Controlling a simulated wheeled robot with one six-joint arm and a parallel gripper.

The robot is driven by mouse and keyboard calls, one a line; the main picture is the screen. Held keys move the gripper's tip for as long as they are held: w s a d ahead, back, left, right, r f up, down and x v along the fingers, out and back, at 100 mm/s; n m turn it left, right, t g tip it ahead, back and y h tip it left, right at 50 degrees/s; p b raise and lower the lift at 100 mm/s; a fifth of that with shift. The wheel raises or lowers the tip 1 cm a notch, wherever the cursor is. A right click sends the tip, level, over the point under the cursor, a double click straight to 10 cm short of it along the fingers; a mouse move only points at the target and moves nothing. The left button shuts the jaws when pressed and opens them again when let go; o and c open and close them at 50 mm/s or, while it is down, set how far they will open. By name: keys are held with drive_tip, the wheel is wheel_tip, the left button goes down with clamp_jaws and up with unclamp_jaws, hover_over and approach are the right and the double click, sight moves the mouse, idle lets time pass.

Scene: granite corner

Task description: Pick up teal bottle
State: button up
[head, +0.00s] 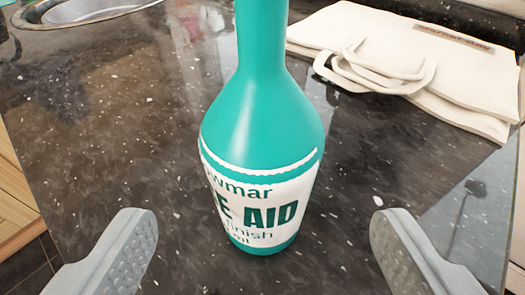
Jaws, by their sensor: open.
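The teal bottle (262,118) stands upright on the dark speckled counter, in the middle of the head view. It has a long neck, cut off by the top edge of the picture, and a white label reading "AID" and "finish" on its lower body. My gripper (262,232) is open, with one grey finger low on the left and the other low on the right. The bottle shows between the two fingers, with a gap on both sides, and neither finger touches it.
The granite counter (110,130) is clear around the bottle. A folded cream bag (460,75) with handles lies at the back right. A round metal sink rim (85,12) is at the back left. Wooden cabinet fronts (15,200) show at the left edge.

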sight(260, 195)
drive_tip(key=shift+r+x, duration=0.15)
drive_tip(key=shift+x, duration=1.2)
drive_tip(key=shift+r+x, duration=0.15)
drive_tip(key=shift+x, duration=1.15)
drive_tip(key=shift+a, duration=0.1)
drive_tip(key=shift+c, duration=0.4)
drive_tip(key=c, duration=1.1)
drive_tip(key=shift+c, duration=0.4)
drive_tip(key=shift+r, duration=0.1)
